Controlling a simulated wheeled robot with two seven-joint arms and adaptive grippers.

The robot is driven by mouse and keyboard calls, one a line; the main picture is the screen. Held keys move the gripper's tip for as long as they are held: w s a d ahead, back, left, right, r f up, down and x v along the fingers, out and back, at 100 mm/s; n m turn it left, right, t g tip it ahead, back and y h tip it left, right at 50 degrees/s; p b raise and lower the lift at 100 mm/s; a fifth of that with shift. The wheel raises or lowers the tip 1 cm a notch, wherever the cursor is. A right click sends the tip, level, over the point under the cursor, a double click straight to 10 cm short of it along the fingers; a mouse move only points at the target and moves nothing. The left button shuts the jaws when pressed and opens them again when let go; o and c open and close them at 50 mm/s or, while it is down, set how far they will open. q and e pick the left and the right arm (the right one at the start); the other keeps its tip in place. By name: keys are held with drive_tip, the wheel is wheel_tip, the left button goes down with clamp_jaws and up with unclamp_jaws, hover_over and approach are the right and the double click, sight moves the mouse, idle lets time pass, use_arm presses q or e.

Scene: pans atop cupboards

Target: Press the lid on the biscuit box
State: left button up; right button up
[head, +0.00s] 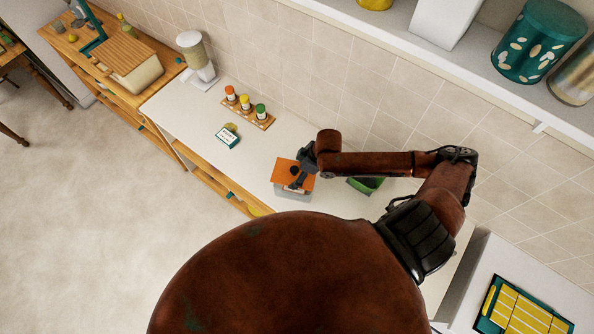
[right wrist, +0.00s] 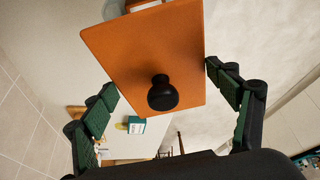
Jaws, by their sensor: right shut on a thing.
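The orange square lid (head: 288,171) with a black knob is over the pale grey biscuit box (head: 293,194) on the white counter. My right gripper (head: 300,177) is at the lid. In the right wrist view, the lid (right wrist: 150,45) lies between the two green-padded fingers (right wrist: 162,92), which are at its opposite sides, with the knob (right wrist: 162,94) between them. The gripper is shut on the lid. The lid hides the box's top, so I cannot tell whether it is seated or slightly above. My left gripper is not in view.
A green container (head: 366,185) stands right of the box, partly behind my right arm. A small teal-and-white packet (head: 228,137) and a rack of jars (head: 247,108) are further left on the counter (head: 185,112). A wall shelf (head: 480,70) runs above.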

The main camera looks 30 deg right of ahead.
drive_tip(key=shift+f+b, duration=0.75)
drive_tip(key=shift+f, duration=1.3)
drive_tip(key=shift+f+b, duration=0.35)
drive_tip(key=shift+f, duration=0.5)
drive_tip(key=o, duration=1.2)
drive_tip(key=shift+d+r, duration=0.1)
drive_tip(key=v, duration=1.1)
drive_tip(key=shift+s+r, duration=0.2)
drive_tip(key=shift+r, duration=0.15)
